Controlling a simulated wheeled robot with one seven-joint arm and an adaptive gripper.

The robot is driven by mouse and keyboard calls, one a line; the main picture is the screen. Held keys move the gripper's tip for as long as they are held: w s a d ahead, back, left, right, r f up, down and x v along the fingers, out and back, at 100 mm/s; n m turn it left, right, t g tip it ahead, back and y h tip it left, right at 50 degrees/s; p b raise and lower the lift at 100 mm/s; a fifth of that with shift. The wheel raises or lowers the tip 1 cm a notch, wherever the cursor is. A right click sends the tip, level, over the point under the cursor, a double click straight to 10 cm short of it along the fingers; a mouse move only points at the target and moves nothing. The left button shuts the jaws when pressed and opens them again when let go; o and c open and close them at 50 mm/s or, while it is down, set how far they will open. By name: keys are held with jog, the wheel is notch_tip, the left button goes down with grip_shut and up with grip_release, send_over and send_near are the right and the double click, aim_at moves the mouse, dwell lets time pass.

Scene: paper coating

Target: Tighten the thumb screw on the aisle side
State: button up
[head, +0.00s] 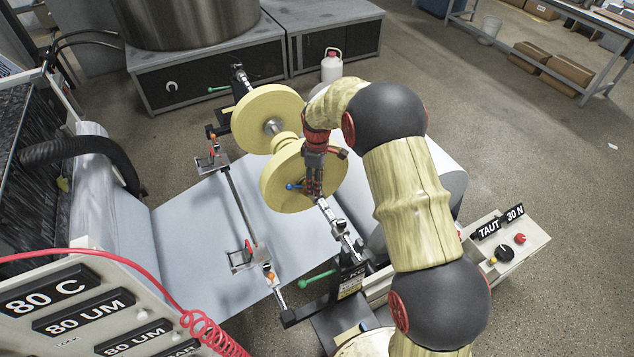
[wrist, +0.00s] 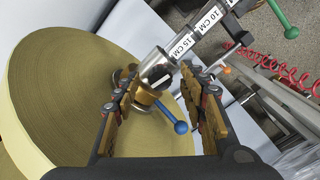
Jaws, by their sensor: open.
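The thumb screw shows in the wrist view as a brass-coloured knob (wrist: 145,96) with a blue ball-ended lever (wrist: 181,127), under a silver collar (wrist: 156,68) on a shaft. In the head view its blue lever (head: 292,187) shows beside the near yellow roll. My gripper (wrist: 162,84) is open, with one finger on each side of the knob and collar. The left finger is very close to the knob; I cannot tell whether it touches. The right finger stands apart from it. In the head view my gripper (head: 314,188) points down at the shaft and hides part of the screw.
Two yellow rolls (head: 268,118) sit on the shaft. The shaft carries 10 CM and 15 CM labels (wrist: 184,46). A green lever (head: 317,280) and a control box reading TAUT 30 N (head: 505,245) stand nearby. A red coiled hose (head: 205,325) hangs at lower left.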

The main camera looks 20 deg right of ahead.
jog(key=shift+c, duration=1.3)
jog(key=c, duration=0.8)
grip_shut()
